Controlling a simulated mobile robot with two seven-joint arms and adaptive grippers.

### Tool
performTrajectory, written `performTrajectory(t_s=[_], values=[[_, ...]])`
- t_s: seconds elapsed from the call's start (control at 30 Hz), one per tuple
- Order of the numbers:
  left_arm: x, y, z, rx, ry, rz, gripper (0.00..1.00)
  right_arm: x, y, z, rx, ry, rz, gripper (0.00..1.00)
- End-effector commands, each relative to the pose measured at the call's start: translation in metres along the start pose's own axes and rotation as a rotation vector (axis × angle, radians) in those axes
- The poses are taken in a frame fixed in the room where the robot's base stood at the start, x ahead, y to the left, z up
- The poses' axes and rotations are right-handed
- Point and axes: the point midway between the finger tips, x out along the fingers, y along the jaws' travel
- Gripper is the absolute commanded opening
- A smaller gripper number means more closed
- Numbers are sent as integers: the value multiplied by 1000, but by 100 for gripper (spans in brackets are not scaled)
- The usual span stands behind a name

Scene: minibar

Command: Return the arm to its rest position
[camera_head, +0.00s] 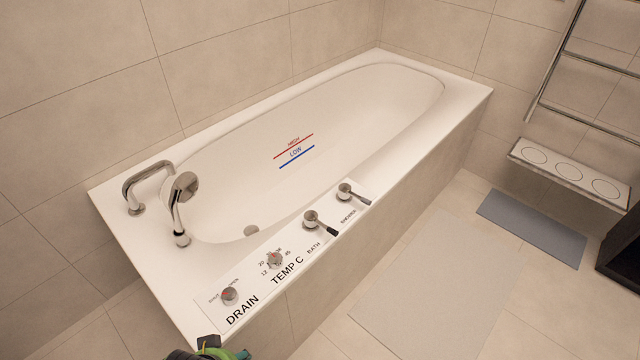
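A small piece of my own arm or gripper (210,350), black with green and teal parts, shows at the bottom edge, left of centre. It appears in front of the near corner of the bathtub (150,265). Most of it is cut off by the frame, and no fingertips can be made out. I cannot tell whether it is open, shut or holding anything. No other arm or gripper shows.
The tub's near end has a drain knob (229,295), temperature knob (275,259), bath lever (312,219), shower lever (345,191), hand shower (182,190) and spout (146,181). A pale mat (430,285) and blue-grey mat (530,227) lie right. A wall shelf (570,172) juts out.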

Motion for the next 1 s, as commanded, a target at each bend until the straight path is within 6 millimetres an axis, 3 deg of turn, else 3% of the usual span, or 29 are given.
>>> performTrajectory(t_s=[0.37, 0.57, 0.7, 0.9, 1.0], values=[[82, 5, 30, 9, -57, 10, 60, -22, 0, 0, 0, -8, 0, 40], [142, 9, 83, 18, -103, 16, 60, -40, 0, 1, 1, -15, -1, 40], [170, 11, 133, 25, -136, 20, 60, -52, 0, 2, 1, -21, -1, 40], [186, 12, 204, 35, -175, 23, 60, -67, 0, 5, 1, -29, -2, 40], [186, 11, 230, 39, -187, 24, 60, -71, 0, 6, 2, -32, -2, 40]])
